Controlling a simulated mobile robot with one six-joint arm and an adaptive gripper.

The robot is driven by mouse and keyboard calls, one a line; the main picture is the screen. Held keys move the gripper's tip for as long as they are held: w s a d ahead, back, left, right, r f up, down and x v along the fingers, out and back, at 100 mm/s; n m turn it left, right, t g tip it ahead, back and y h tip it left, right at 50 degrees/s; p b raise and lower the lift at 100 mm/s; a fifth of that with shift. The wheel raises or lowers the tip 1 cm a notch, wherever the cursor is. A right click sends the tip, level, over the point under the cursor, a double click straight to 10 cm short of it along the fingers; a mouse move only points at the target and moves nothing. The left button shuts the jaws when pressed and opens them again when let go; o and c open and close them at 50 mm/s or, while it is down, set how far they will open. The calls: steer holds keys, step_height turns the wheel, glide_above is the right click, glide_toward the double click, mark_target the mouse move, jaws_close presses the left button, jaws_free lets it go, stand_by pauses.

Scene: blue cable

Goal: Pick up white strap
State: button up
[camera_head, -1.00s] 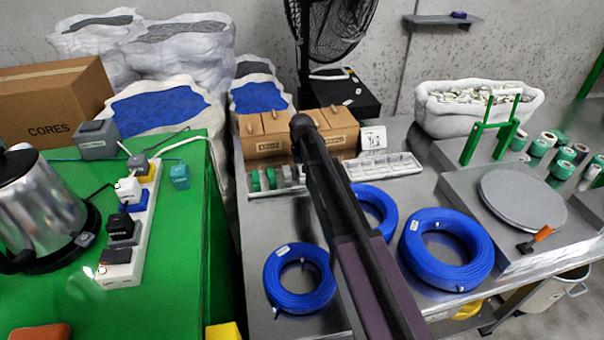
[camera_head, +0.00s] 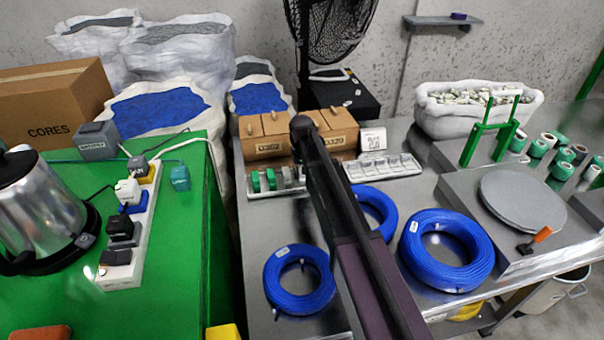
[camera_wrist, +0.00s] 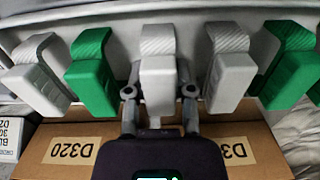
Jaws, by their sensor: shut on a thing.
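In the wrist view, my gripper (camera_wrist: 158,92) is shut on a white strap (camera_wrist: 157,72), with one finger on each side of it. This strap is in line with its neighbours. A green strap (camera_wrist: 90,60) and another white strap (camera_wrist: 38,75) are to its left. A white strap (camera_wrist: 231,68) and a green strap (camera_wrist: 290,68) are to its right.
Cardboard boxes (camera_head: 264,137) marked with labels stand right behind the row. A pale tray (camera_head: 384,168) is to the right. Blue cable coils (camera_head: 299,283) lie in front on the metal table (camera_head: 265,227). A green table (camera_head: 185,265) with a power strip is at left.

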steer(key=shift+r, duration=0.15)
step_height(320, 180, up, 10)
steer(key=p, duration=1)
steer(key=shift+f, duration=0.2)
stand_by(0.4)
